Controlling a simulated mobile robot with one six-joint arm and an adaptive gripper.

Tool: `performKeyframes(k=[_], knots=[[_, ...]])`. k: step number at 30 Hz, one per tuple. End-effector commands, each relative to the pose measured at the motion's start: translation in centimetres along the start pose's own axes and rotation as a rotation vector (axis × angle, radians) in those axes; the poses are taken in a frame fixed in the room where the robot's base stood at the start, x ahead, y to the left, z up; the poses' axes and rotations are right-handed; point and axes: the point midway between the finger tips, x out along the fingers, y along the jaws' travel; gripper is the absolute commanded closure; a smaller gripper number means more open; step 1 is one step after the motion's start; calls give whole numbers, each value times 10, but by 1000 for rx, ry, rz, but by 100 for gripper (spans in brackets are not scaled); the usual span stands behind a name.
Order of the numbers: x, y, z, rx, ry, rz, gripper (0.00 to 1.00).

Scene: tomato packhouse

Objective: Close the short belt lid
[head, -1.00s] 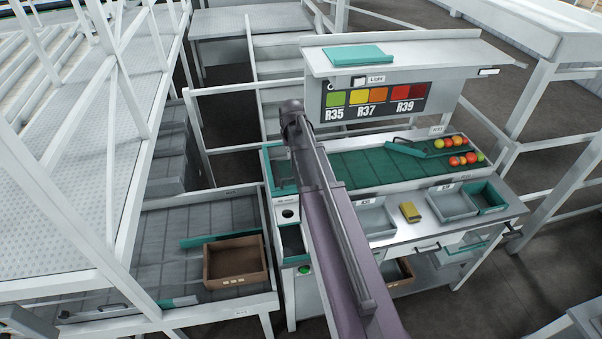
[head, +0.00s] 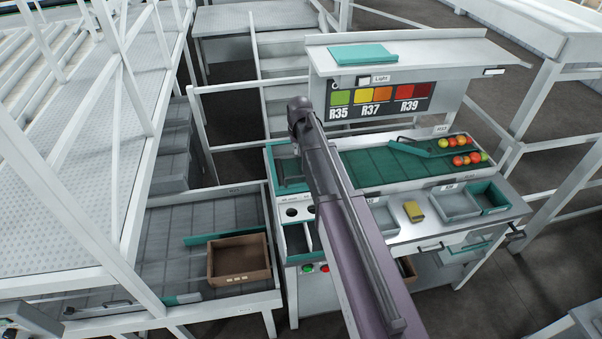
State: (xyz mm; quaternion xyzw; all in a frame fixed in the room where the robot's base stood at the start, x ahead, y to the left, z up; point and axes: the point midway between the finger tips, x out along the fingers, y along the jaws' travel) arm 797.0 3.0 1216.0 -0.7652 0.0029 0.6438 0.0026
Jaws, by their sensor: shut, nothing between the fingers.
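The short green belt (head: 372,165) runs across the sorting bench behind my arm. A teal bar with a dark handle (head: 408,147) lies across its right part. A teal-edged opening (head: 287,168) with a dark bar inside is at the bench's left end. I cannot tell which part is the lid, or whether it is open. My arm crosses the front of the bench and hides the belt's left part. My gripper does not show.
Several tomatoes (head: 460,141) lie at the belt's right end. Grey trays (head: 456,205) and a yellow block (head: 413,211) sit on the front counter. A shelf with a colour chart (head: 380,97) overhangs behind. A brown crate (head: 239,260) stands on the left conveyor.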

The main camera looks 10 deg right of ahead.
Motion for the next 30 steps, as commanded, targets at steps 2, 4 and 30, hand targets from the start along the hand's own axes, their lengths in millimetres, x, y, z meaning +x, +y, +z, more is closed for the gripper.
performKeyframes(k=[2, 4, 30], knots=[[0, -2, 0, -2, 0, 0, 100], [0, -2, 0, -2, 0, 0, 100], [53, -3, 0, -4, 0, -1, 100]])
